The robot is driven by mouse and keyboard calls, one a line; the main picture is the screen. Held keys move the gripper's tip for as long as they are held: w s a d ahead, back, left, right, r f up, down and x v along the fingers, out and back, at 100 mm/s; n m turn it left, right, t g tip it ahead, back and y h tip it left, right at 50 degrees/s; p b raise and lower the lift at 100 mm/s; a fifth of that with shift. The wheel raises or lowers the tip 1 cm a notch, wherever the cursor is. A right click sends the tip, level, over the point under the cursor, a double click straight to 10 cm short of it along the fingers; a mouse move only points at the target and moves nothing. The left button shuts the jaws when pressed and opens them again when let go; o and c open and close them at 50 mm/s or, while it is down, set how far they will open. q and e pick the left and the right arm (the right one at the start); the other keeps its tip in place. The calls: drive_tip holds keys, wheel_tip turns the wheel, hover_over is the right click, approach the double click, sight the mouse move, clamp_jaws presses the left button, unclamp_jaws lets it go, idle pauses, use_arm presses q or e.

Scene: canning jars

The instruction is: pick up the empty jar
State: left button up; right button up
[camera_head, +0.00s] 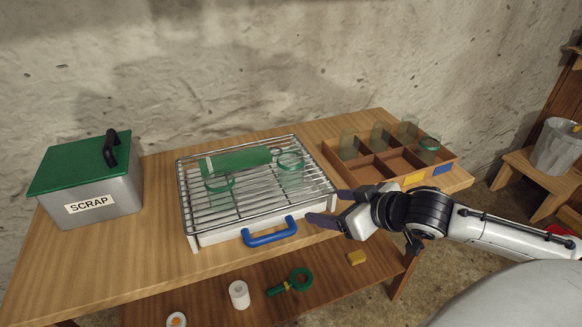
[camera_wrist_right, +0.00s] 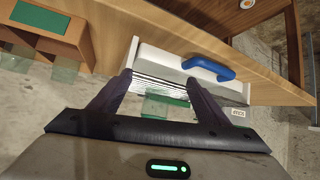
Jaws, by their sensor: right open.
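My right gripper (camera_head: 325,206) is open and empty at the rack's front right corner, apart from the jars. In the right wrist view its fingers (camera_wrist_right: 160,82) are spread, with the rack beyond. My left gripper is not in view.
The wire rack (camera_head: 205,216) lies on a white tray with a blue handle (camera_head: 269,232). A green bar (camera_head: 237,161) lies at its back. A grey scrap bin (camera_head: 103,197) with a green lid stands left. A lower shelf holds a white roll (camera_head: 239,294) and a green-handled tool (camera_head: 302,279).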

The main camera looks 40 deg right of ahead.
drive_tip(key=t+y, duration=0.1)
approach(300, 172)
wheel_tip(300, 172, down, 3)
drive_tip(key=w, duration=0.3)
drive_tip(key=w+b, duration=0.1)
drive_tip(key=shift+w+a+f, duration=0.15)
drive_tip(key=shift+w+a, duration=0.05)
drive_tip(key=shift+w, duration=0.1)
drive_tip(key=shift+w+f+b, duration=0.3)
drive_tip(key=shift+w+b, duration=0.1)
drive_tip(key=shift+w, duration=0.15)
drive_tip(key=shift+x, duration=0.75)
drive_tip(key=shift+w+a+f, duration=0.15)
drive_tip(key=shift+w+a, duration=0.1)
drive_tip(key=shift+w, duration=0.5)
drive_tip(key=shift+x, duration=1.85)
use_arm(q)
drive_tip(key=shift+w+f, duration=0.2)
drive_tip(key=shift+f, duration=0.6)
use_arm(e)
drive_tip(key=shift+a, duration=0.1)
drive_tip(key=c, duration=1.3)
